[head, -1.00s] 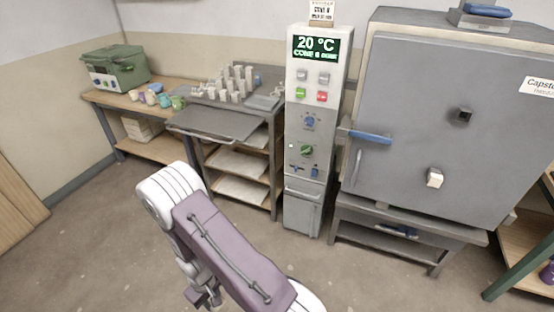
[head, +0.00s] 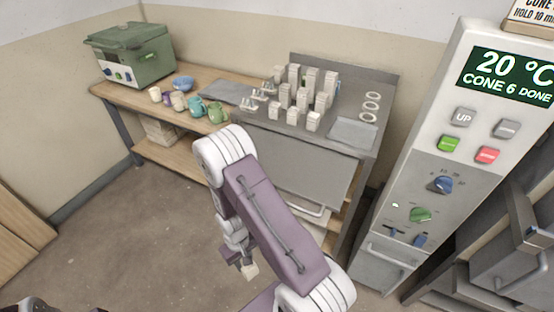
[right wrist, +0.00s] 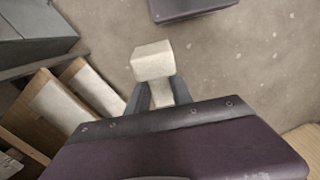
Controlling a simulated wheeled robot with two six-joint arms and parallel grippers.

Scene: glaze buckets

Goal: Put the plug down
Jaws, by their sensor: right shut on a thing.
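The plug (right wrist: 153,62) is a pale, off-white block with a narrower stem. In the right wrist view my right gripper (right wrist: 159,95) is shut on the stem, with the block standing out beyond the fingers. In the head view the plug (head: 250,270) shows small at the end of my right arm, above the floor in front of the furniture. My right gripper (head: 243,262) is partly hidden by the arm there. My left gripper is not in view.
A metal-topped table (head: 345,133) holds several pale cones and posts, with a bare plate at its right. A wooden bench (head: 122,92) holds a green box (head: 135,55) and several cups. The control cabinet (head: 400,245) stands at the right. The floor at left is clear.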

